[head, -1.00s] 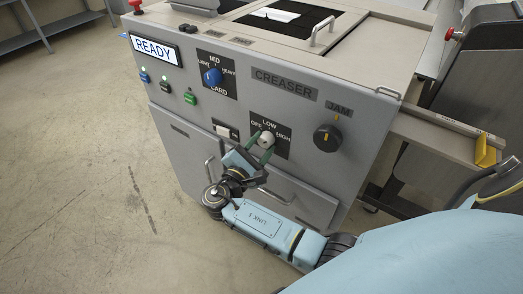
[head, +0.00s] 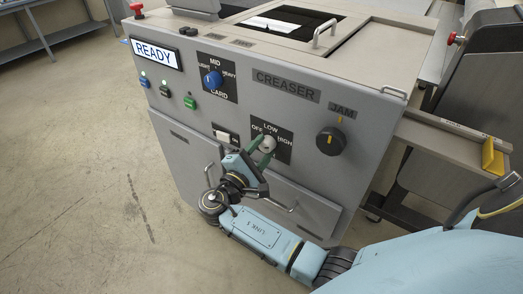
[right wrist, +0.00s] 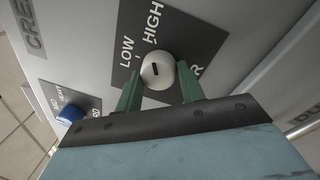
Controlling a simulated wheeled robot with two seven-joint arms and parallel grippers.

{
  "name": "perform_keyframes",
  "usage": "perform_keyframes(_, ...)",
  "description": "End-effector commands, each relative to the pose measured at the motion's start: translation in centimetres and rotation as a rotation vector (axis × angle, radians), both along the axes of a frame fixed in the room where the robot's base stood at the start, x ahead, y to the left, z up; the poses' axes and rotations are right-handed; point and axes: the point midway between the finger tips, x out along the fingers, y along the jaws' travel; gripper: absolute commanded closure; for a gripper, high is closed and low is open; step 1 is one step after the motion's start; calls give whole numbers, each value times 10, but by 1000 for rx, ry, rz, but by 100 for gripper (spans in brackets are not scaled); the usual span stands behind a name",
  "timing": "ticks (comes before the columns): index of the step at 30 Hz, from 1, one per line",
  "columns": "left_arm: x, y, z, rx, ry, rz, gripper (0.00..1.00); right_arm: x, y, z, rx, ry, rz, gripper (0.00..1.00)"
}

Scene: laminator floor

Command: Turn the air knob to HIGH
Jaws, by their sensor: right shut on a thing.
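The air knob (head: 269,143) is a pale round knob on a dark plate (head: 284,152) marked OFF, LOW and HIGH, on the front of the grey creaser machine. My right gripper (head: 263,149) has its green fingers on either side of the knob and is shut on it. In the right wrist view the knob (right wrist: 157,71) sits between the fingertips (right wrist: 159,84). A short dark mark on its face lies roughly along the line toward the LOW side; I cannot tell which end points. The plate's OFF label is hidden in that view. My left gripper is not in view.
Nearby on the panel are a blue MID/CARD knob (head: 212,79), a black JAM knob (head: 330,141), a light rocker switch (head: 225,136) and a READY display (head: 155,54). Door handles stick out below. Open floor (head: 80,170) lies to the left.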

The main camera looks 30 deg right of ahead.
Motion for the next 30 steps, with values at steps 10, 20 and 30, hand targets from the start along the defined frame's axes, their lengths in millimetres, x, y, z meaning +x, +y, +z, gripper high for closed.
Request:
perform_keyframes(10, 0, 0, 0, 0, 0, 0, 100, 0, 0, 0, 1, -1, 1, 40)
perform_keyframes(20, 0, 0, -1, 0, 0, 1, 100, -5, 11, -2, 3, 1, 2, 40)
perform_keyframes(30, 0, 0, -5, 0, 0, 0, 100, -36, 76, -9, 5, 2, 3, 40)
